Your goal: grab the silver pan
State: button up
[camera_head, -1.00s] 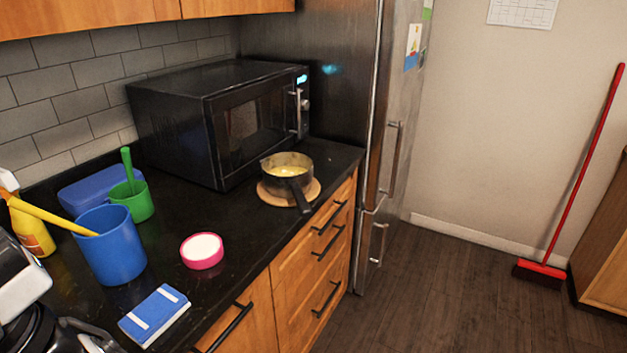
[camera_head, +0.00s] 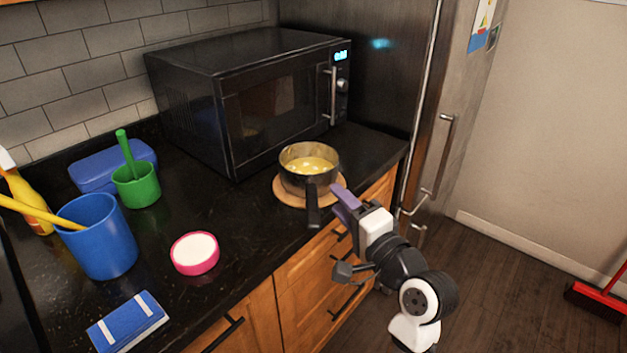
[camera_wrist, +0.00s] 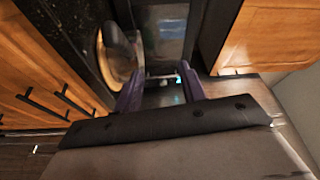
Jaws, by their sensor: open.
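The silver pan (camera_head: 297,178) sits upright on a round wooden board (camera_head: 290,200) on the dark counter, with yellowish contents inside. Its black handle (camera_head: 313,205) points toward the counter's front edge. My gripper (camera_head: 343,198) is just right of the handle at the counter edge, and its purple fingers look apart from the pan. In the wrist view my gripper (camera_wrist: 160,88) shows its two fingers spread with nothing between them. The dark pan handle (camera_wrist: 118,45) and the board (camera_wrist: 122,75) appear up and to the left of the fingers there.
A black microwave (camera_head: 250,105) stands behind the pan and a steel fridge (camera_head: 440,120) to the right. A pink-rimmed round container (camera_head: 195,254), a blue cup (camera_head: 98,240), a green cup (camera_head: 136,187) and a blue notebook (camera_head: 127,322) stand left. Drawers with handles lie below the counter edge.

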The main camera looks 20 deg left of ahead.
aim_at(317, 196)
jog(key=s+d+f+m+g, duration=0.2)
jog(key=d+f, duration=0.1)
jog(key=d, duration=0.1)
jog(key=p+x, duration=0.1)
jog(key=x, duration=0.3)
jog(key=f+p+x, duration=0.1)
jog(key=x, duration=0.4)
jog(key=p+x, duration=0.1)
jog(key=x, duration=0.3)
jog(key=shift+w+a+f+p, duration=0.15)
jog(key=shift+w+f+p, duration=0.1)
jog(key=shift+w+p, duration=0.15)
jog(key=shift+s, duration=0.1)
grip_shut()
jog(key=shift+r, duration=0.1)
